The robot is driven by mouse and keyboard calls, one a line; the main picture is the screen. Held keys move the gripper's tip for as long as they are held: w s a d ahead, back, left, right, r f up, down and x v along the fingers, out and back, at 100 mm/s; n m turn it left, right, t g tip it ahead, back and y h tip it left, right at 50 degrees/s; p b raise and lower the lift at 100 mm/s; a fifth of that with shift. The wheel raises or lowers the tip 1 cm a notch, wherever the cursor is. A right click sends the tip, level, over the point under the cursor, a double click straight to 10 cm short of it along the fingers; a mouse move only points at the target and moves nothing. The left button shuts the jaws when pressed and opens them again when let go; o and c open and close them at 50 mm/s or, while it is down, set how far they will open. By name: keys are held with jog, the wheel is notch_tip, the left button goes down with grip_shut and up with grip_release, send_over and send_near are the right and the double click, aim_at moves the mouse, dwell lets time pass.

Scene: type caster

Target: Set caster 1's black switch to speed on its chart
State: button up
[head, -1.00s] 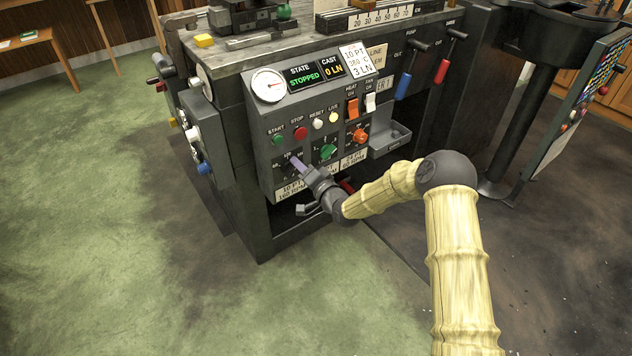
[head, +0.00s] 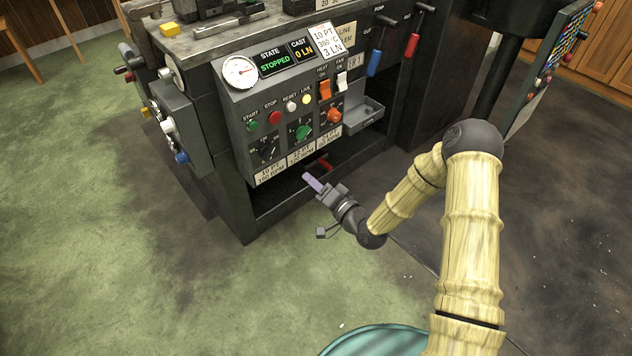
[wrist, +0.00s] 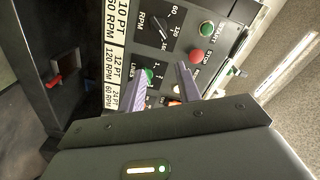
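The caster's grey control panel (head: 290,105) carries a black switch (head: 268,149) at its lower left. A white card (head: 329,40) on top reads 10 PT and 3 LN. My gripper (head: 313,182) is below and right of the switch, clear of it. Its two purple fingers (wrist: 157,88) are apart and empty.
A green knob (head: 302,131) and an orange knob (head: 333,115) sit right of the switch. Green, red, white and yellow buttons run above. A metal tray (head: 364,118) juts out at the right. Open floor lies in front of the machine.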

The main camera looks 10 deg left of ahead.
jog(key=shift+s+d, duration=0.2)
jog(key=s+d+r+n+g+h, duration=0.25)
jog(key=d+h, duration=0.35)
jog(key=d, duration=0.3)
jog(key=s+d+r+n+g+h, duration=0.1)
jog(key=s+d+r+g+h, duration=0.15)
jog(key=d+h, duration=0.4)
jog(key=s+d+r+g, duration=0.1)
jog(key=s+d+r, duration=0.1)
jog(key=s, duration=0.3)
jog(key=s+d+r+m+g+h, duration=0.1)
jog(key=s+d+r, duration=0.1)
jog(key=s+d, duration=0.2)
jog(key=s+d+r+g, duration=0.2)
jog(key=s+d, duration=0.1)
jog(key=s, duration=0.3)
jog(key=shift+r, duration=0.35)
